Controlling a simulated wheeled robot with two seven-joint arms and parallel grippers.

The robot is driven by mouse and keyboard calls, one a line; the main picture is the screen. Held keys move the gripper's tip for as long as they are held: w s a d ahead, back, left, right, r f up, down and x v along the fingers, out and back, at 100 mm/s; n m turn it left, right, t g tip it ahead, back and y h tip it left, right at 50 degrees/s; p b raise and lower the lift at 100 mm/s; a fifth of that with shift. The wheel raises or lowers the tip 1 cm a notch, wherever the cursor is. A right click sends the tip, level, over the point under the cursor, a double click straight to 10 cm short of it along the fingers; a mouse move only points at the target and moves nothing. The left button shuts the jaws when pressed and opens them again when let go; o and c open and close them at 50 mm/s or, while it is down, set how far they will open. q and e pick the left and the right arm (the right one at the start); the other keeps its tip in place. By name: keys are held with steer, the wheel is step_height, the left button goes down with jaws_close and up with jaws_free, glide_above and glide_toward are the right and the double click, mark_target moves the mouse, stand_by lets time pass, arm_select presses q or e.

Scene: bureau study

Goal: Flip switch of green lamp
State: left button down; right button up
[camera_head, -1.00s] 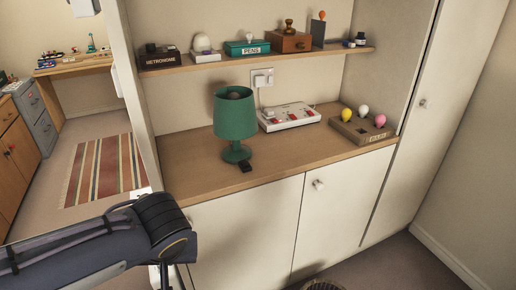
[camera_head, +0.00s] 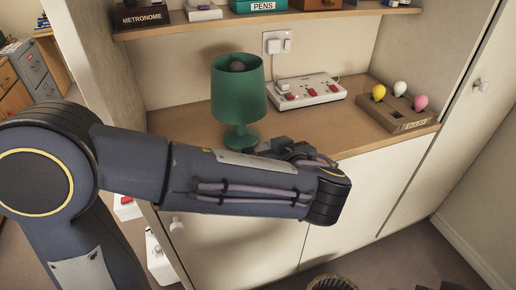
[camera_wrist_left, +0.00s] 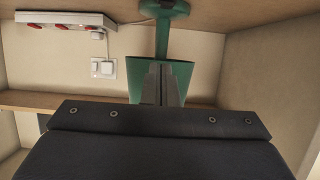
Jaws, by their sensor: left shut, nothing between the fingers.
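The green lamp (camera_head: 238,95) stands on the wooden counter, with its round base partly behind my left forearm. It also shows upside down in the left wrist view (camera_wrist_left: 163,38), behind the fingers. My left gripper (camera_head: 264,147) is shut and empty, close to the right front of the lamp base. Its fingers show together in the left wrist view (camera_wrist_left: 163,84). The lamp's small black switch is not clear in the head view, where my arm and gripper cover that spot. A dark bit at the top edge of the wrist view (camera_wrist_left: 173,3) may be the switch.
A white power strip (camera_head: 306,91) with red switches lies right of the lamp, below a wall socket (camera_head: 277,42). A bulb holder (camera_head: 398,113) stands at the counter's right end. A shelf (camera_head: 280,17) with several items runs above. Bare counter lies right of the gripper.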

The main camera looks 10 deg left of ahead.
arm_select(q)
steer(key=p, duration=0.2)
glide_above(250, 152)
steer(key=s+d, duration=0.1)
steer(key=f, duration=0.4)
steer(key=shift+d, duration=0.2)
steer(key=f, duration=0.2)
steer(key=shift+s+d+f, duration=0.2)
steer(key=shift+s+f, duration=0.2)
steer(key=shift+f, duration=0.5)
